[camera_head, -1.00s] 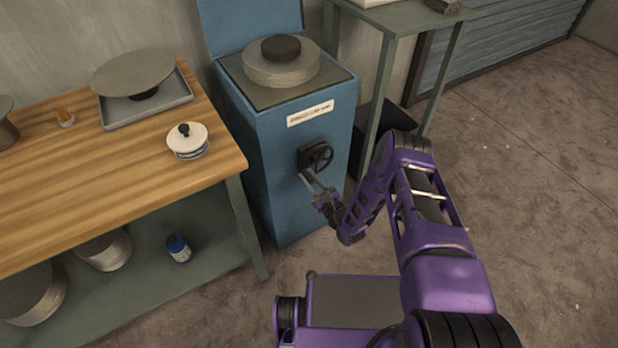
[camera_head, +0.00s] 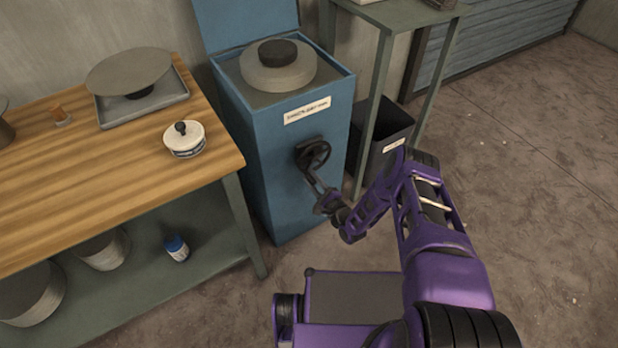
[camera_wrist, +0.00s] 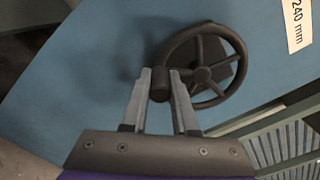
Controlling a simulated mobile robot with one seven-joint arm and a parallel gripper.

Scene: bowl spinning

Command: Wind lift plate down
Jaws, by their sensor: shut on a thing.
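A blue box-shaped machine (camera_head: 275,185) stands right of the wooden bench. A round grey plate with a dark knob (camera_head: 278,66) sits at its open top. A black spoked handwheel (camera_head: 313,155) is on its front, and it also shows in the wrist view (camera_wrist: 238,62). My gripper (camera_head: 315,180) reaches the wheel from the front. In the wrist view my gripper (camera_wrist: 160,85) has its two fingers on either side of the wheel's dark knob handle (camera_wrist: 159,90), at the rim's lower left. The fingers are shut on that handle.
The wooden bench (camera_head: 110,190) on the left holds a wheel on a tray (camera_head: 140,105) and a lidded jar (camera_head: 184,142). A green table (camera_head: 400,14) and a black bin (camera_head: 385,140) stand at the right. The floor on the right is clear.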

